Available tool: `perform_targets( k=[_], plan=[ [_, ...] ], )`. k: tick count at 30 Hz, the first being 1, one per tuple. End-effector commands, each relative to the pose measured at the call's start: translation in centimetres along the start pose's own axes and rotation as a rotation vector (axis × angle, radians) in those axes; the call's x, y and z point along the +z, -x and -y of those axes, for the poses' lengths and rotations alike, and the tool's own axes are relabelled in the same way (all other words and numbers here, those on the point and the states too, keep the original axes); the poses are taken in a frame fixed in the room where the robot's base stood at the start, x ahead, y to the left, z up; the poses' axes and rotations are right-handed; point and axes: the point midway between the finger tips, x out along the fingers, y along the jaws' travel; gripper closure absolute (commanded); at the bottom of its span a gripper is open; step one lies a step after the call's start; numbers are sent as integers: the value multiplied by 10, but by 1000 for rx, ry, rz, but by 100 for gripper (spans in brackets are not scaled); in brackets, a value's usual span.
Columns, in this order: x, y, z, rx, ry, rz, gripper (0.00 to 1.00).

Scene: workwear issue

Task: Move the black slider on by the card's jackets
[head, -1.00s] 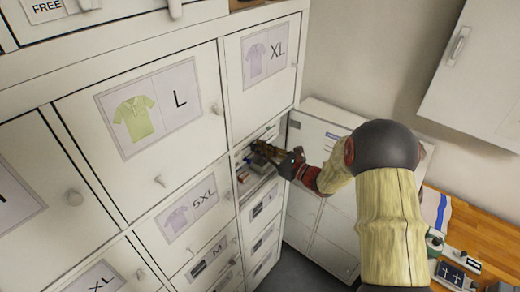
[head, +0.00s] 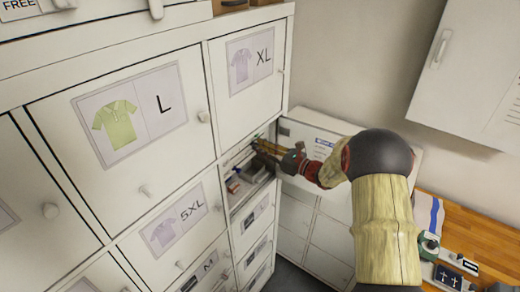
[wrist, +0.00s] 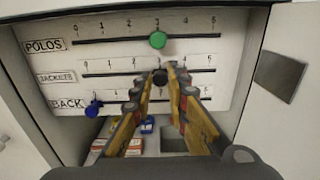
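In the wrist view, a white panel (wrist: 232,75) carries three slider tracks marked POLOS, JACKETS and BACK. The black slider (wrist: 160,77) sits on the JACKETS track, near 3. The green slider (wrist: 158,40) is at 3 on POLOS. The blue slider (wrist: 94,109) is near the left end of BACK. My gripper (wrist: 161,72) has its two fingertips close on either side of the black slider; whether they touch it is unclear. The fingers hide part of the lower tracks. In the head view, my gripper (head: 262,148) reaches into the open compartment; the sliders are hidden there.
Below the panel, small boxes and a blue item (wrist: 147,124) lie on the compartment floor. Cabinet walls stand close on both sides, with an open door (head: 312,140) to the right. A wooden counter (head: 480,240) stands further right.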

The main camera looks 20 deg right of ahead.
Motion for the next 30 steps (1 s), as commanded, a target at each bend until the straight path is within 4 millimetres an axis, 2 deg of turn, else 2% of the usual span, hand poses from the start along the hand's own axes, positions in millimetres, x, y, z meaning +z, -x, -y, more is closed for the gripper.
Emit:
perform_targets(
  k=[8, 19, 23, 30],
  plan=[
    [0, 0, 0, 0, 0, 1, 67],
    [0, 4, 0, -1, 1, 1, 67],
    [1, 19, 1, -3, 1, 2, 67],
    [0, 68, 2, -5, 1, 1, 67]
  ],
)
